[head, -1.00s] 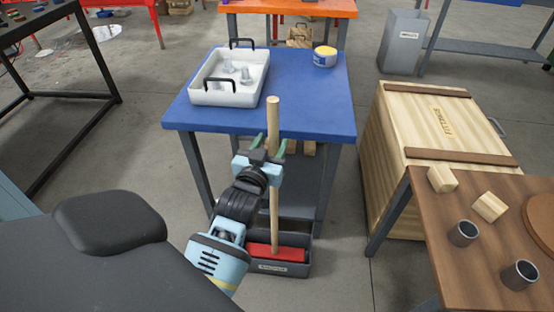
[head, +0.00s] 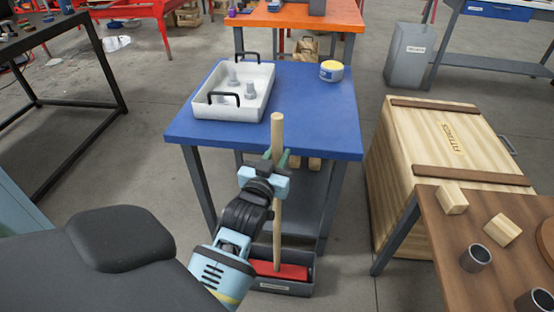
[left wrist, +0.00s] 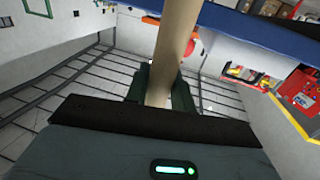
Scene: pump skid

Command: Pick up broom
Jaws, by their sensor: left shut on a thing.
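The broom (head: 277,220) stands upright in front of the blue table, with a light wooden handle and a red head (head: 281,271). Its head sits in a dark grey bin (head: 286,287) on the floor. My left gripper (head: 277,160) is shut on the upper part of the handle, below its top end. In the left wrist view the handle (left wrist: 176,45) runs up from between the fingers (left wrist: 158,88). My right gripper is not in view.
A wooden crate (head: 440,150) and a brown table (head: 450,235) with blocks and cups stand at the right. Grey floor lies open at the left.

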